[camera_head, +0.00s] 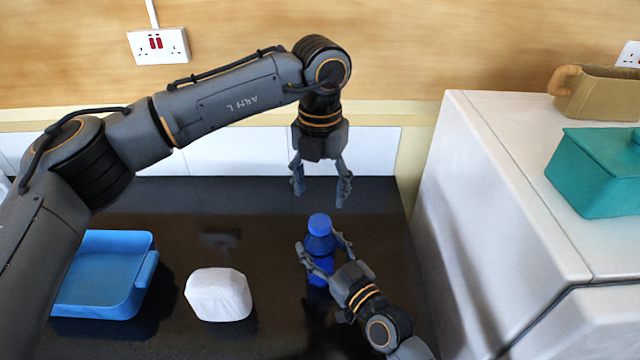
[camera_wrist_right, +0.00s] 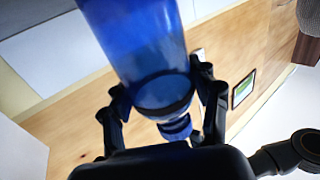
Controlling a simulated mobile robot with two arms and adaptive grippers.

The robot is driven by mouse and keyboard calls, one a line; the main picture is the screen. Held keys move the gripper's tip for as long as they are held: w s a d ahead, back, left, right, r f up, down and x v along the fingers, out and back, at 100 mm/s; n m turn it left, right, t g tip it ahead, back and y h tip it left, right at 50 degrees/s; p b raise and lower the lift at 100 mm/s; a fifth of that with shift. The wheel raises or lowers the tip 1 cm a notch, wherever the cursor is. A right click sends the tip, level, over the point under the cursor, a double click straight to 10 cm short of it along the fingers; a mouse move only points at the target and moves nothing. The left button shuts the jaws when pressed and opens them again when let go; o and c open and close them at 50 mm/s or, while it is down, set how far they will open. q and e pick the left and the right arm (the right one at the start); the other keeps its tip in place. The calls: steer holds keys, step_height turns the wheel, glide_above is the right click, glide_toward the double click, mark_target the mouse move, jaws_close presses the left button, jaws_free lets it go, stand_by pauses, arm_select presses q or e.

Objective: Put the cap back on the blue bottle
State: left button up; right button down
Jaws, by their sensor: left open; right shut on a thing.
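The blue bottle (camera_head: 319,245) stands upright on the dark counter in the head view. A brighter blue cap (camera_head: 319,224) shows at its top; I cannot tell whether it is fully seated. My right gripper (camera_head: 323,250) is shut on the bottle's upper body, one finger on each side. In the right wrist view the bottle (camera_wrist_right: 140,40) appears inverted between the fingers, with a dark ring and the cap (camera_wrist_right: 175,128) at its lower end. My left gripper (camera_head: 320,193) is open and empty, pointing down directly above the cap, apart from it.
A blue tray (camera_head: 100,306) and a white rounded block (camera_head: 218,294) are on the dark counter (camera_head: 215,205) to the left. A white cabinet (camera_head: 462,200) rises on the right, with a teal lidded box (camera_head: 590,172) and a tan container (camera_head: 605,95) on top.

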mark_target(320, 221)
arm_select(q)
step_height(320, 221, down, 8)
steer(key=shift+r, duration=0.15)
stand_by(0.4)
steer(key=c, duration=1.2)
steer(key=m, duration=0.5)
steer(key=shift+m, duration=0.4)
steer(key=shift+c, duration=0.2)
steer(key=m, duration=0.5)
steer(key=shift+m, duration=0.3)
steer(key=o, duration=1.3)
steer(key=shift+r, duration=0.1)
